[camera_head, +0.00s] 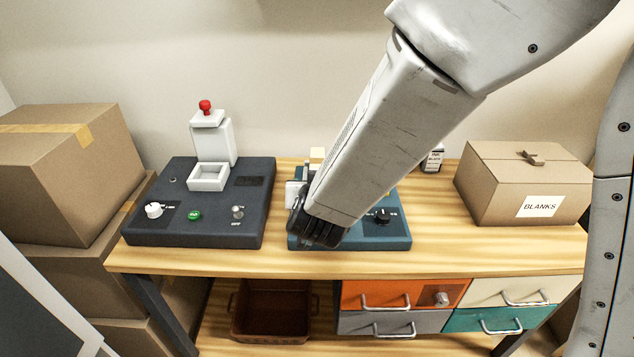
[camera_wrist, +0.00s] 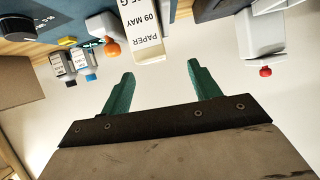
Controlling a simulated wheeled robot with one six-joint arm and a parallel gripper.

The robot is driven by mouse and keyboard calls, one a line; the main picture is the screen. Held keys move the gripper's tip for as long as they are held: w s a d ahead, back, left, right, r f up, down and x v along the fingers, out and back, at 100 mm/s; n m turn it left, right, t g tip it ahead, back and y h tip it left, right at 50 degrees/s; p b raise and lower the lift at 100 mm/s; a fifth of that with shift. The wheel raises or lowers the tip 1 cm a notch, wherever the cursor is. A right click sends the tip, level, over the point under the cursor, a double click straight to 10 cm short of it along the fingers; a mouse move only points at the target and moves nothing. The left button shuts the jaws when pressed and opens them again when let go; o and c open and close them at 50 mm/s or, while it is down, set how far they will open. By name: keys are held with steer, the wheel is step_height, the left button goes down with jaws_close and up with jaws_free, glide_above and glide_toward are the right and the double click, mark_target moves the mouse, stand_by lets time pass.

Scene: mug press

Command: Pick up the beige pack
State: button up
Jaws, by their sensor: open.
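A beige pack (camera_wrist: 144,32) with a white label reading "PAPER 09 MAY" shows upside down at the top of the wrist view. A small cream block (camera_head: 317,155) behind the blue machine in the head view may be its top; my arm hides much of that area. My gripper (camera_wrist: 163,78) is open and empty, its two green fingers spread apart. The pack appears beyond the fingertips, roughly in line with the gap between them, and apart from them. In the head view my arm hides the fingers.
A blue machine (camera_head: 375,235) sits under my arm; an orange knob (camera_wrist: 112,47) shows close beside the pack. Small bottles (camera_wrist: 74,63) stand near. A dark press (camera_head: 225,225) with a red knob is left, a "BLANKS" carton (camera_head: 490,190) right.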

steer(key=shift+t+h, duration=0.4)
steer(key=x, duration=0.8)
steer(key=shift+d+f, duration=0.2)
steer(key=shift+d, duration=0.15)
steer(key=shift+s, duration=0.1)
jaws_close()
